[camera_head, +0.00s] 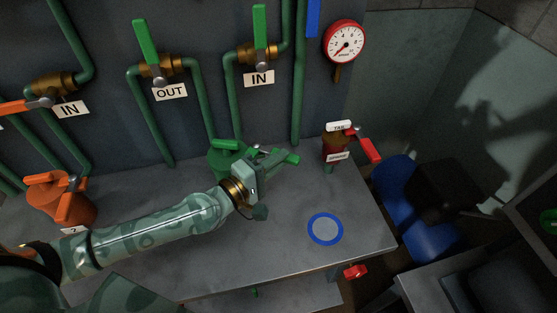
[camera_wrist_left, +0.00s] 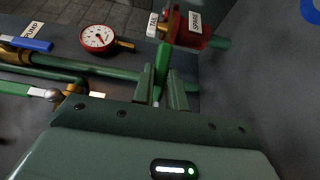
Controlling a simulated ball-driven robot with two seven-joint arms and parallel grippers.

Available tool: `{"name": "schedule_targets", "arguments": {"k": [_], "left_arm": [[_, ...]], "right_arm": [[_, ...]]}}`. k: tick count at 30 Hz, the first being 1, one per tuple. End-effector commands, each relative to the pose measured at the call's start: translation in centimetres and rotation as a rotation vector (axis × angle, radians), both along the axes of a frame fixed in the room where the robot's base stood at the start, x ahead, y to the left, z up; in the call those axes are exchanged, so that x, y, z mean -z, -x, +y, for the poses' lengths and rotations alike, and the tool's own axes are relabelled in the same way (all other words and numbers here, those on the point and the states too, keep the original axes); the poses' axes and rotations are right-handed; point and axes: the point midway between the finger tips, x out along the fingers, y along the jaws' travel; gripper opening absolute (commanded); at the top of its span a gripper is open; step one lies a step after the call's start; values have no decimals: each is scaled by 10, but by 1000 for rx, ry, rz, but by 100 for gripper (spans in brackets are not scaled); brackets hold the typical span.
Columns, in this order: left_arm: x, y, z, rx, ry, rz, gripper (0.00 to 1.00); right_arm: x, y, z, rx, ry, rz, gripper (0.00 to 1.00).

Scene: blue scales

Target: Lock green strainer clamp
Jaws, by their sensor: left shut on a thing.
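The green strainer (camera_head: 225,152) stands on the grey bench against the wall pipes, partly hidden behind my left gripper. My left gripper (camera_head: 272,160) reaches in over the bench and is shut on the green clamp handle (camera_head: 290,158), which sticks out to the right past the fingers. In the left wrist view, the green handle (camera_wrist_left: 163,62) shows as a narrow bar between the two fingers (camera_wrist_left: 163,88). Where the clamp meets the strainer body is hidden by the gripper. My right gripper is not in view.
An orange strainer (camera_head: 58,197) stands at the left of the bench (camera_head: 200,255). A dark red unit with a red handle (camera_head: 369,148) stands at the back right. A blue-rimmed disc (camera_head: 325,243) lies at front right. Green-handled valves (camera_head: 260,25) and a gauge (camera_head: 345,43) are above.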

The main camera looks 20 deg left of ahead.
Motion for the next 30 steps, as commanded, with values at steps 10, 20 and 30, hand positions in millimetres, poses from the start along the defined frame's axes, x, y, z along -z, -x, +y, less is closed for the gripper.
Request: {"name": "schedule_targets", "arguments": {"k": [10, 20, 30], "left_arm": [[2, 1, 0, 0, -2, 4, 36], [1, 0, 0, -1, 0, 1, 36], [5, 39, 21, -1, -5, 7, 36]], "right_arm": [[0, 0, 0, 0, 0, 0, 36], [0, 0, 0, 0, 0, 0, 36], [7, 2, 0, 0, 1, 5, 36]]}}
